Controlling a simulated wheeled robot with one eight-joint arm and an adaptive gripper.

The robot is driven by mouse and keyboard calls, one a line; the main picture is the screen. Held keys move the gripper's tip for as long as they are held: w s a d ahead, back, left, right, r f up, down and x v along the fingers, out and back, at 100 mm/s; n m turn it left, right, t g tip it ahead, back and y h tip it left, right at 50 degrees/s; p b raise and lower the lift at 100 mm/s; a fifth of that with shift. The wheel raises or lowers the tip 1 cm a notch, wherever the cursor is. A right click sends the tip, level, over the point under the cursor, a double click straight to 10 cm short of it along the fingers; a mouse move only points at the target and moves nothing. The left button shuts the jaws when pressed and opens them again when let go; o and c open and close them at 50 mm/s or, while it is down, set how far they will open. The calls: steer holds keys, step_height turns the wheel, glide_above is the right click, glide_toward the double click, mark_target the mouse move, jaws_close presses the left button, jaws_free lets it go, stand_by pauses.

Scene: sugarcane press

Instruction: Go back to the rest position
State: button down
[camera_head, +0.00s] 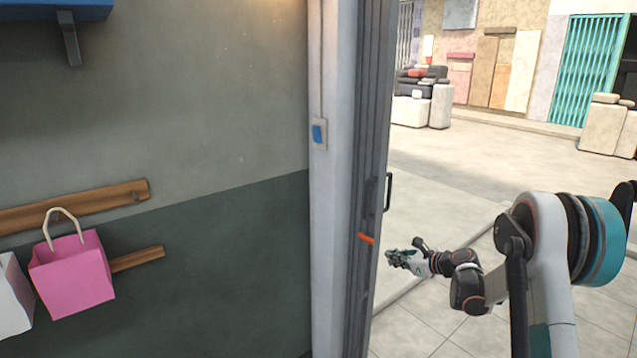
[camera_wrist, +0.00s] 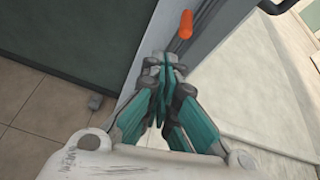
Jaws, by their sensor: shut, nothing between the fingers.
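My gripper (camera_head: 391,258) is at the end of my arm, right of the door frame, in the head view. In the wrist view my gripper (camera_wrist: 165,68) has its teal and grey fingers together at the tips with nothing between them. An orange handle (camera_head: 367,239) sticks out from the grey door frame, slightly left of and above my gripper. The orange handle also shows in the wrist view (camera_wrist: 186,24), just beyond the fingertips and apart from them.
A grey door frame (camera_head: 338,200) stands left of my arm, with a dark pull handle (camera_head: 388,192) and a blue switch (camera_head: 319,133). A pink bag (camera_head: 72,275) hangs on the wall at left. Open paved floor (camera_head: 480,165) lies beyond the doorway.

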steer(key=s+a+r+n+g+h, duration=0.1)
steer(key=s+a+r+n, duration=0.25)
steer(key=s+r, duration=0.3)
steer(key=s+a+r+n+g+h, duration=0.1)
steer(key=s+a+r+n, duration=0.1)
steer(key=s+r+n, duration=0.4)
steer(key=s+a+r+n+g+h, duration=0.1)
steer(key=s+a+r+n, duration=0.2)
steer(key=s+r, duration=0.35)
steer(key=s+f+n+h, duration=0.1)
steer(key=s+n, duration=0.6)
steer(key=s, duration=0.7)
steer(key=s+f+n+h, duration=0.2)
steer(key=s+n, duration=0.5)
steer(key=s, duration=0.8)
steer(key=shift+s+d+h, duration=0.3)
steer(key=shift+d+h, duration=0.1)
steer(key=shift+h, duration=0.5)
